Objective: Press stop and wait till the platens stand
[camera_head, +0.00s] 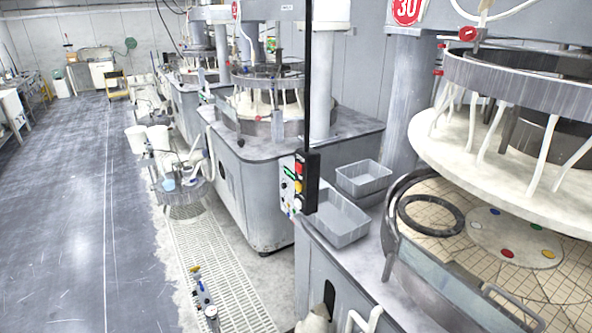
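A control box (311,182) hangs on a black pole at the near machine's front corner. Its face turns left and carries a red button (299,168) at the top, with a small green display and lighter buttons beside and below. The lower platen (450,264) of the near machine is tiled in beige. A dark ring (431,215) and a pale disc with coloured dots (514,238) lie on it. The upper platen (500,158), hung with white hoses, is raised above it. One picture does not show whether the platens turn. Neither gripper is recognisable in view.
Two grey bins (364,178) stand on the near machine's top, beside the control box. A second machine (250,185) stands behind. A drain grating (215,265) runs along the machines, and the floor at left (60,220) is clear.

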